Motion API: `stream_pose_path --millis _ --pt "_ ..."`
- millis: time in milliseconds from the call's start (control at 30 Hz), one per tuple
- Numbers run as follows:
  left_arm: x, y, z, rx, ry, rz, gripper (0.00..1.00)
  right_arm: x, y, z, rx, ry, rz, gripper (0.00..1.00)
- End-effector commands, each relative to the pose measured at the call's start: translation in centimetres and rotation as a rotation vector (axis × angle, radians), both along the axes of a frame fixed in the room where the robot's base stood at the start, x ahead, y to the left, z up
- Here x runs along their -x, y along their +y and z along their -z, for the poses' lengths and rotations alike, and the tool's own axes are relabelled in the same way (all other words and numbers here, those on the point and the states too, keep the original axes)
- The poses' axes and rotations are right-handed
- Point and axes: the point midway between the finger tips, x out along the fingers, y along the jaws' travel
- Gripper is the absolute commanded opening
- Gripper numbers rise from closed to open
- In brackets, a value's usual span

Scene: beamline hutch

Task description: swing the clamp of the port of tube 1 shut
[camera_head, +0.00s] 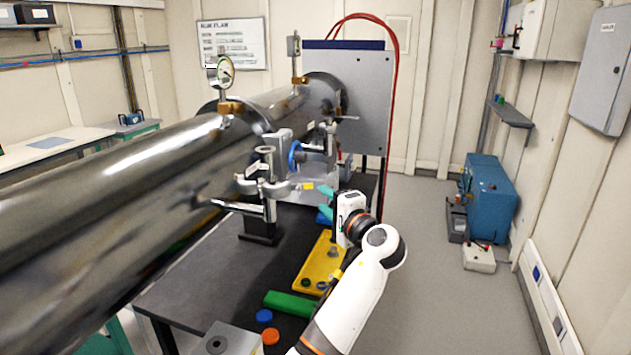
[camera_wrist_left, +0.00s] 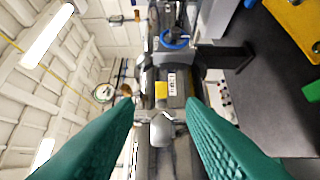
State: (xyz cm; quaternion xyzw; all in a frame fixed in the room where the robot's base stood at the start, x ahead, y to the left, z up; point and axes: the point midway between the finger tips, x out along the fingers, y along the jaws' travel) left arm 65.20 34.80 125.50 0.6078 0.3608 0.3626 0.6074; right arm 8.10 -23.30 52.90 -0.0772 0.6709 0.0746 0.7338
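The large steel tube (camera_head: 150,165) runs from the left foreground to the back panel. A metal clamp (camera_head: 262,186) with a knob on top and arms sticking out sits at a port on its near side, above the bench; I cannot tell clearly how far it stands open. A yellow tag (camera_head: 308,186) is beside it, and it also shows in the left wrist view (camera_wrist_left: 161,90). My left gripper (camera_head: 326,201) is open and empty, to the right of the clamp. In the left wrist view its teal fingers (camera_wrist_left: 162,104) are apart, with a rounded metal end (camera_wrist_left: 162,130) in line between them. My right gripper is out of view.
A second port with a blue ring (camera_head: 294,157) lies just behind the clamp. A yellow tray (camera_head: 315,272), a green block (camera_head: 290,303) and blue and orange caps (camera_head: 270,336) are on the dark bench (camera_head: 190,290) below.

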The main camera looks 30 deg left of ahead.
Motion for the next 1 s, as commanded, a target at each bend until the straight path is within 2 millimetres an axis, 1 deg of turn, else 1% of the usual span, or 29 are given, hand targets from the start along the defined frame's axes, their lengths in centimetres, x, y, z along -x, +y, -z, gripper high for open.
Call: stream_pose_path --millis 33,300,500,700,967,1000 --pt "-0.4 0.8 -0.4 -0.003 0.003 -0.002 0.36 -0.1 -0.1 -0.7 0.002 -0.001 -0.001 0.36" --pt "-3.0 5.6 -0.5 -0.002 0.004 -0.001 0.36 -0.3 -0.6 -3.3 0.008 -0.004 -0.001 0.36" --pt "-4.6 8.3 -0.3 0.000 0.004 0.001 0.36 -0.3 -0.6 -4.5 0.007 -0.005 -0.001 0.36" --pt "-5.2 9.5 0.0 0.001 0.002 0.002 0.36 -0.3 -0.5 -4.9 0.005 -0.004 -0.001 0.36" --pt "-5.3 9.6 0.1 0.002 0.001 0.003 0.36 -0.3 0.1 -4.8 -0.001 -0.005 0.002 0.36" --pt "-5.3 9.6 0.1 0.002 0.001 0.003 0.33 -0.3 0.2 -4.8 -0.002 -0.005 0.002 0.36"
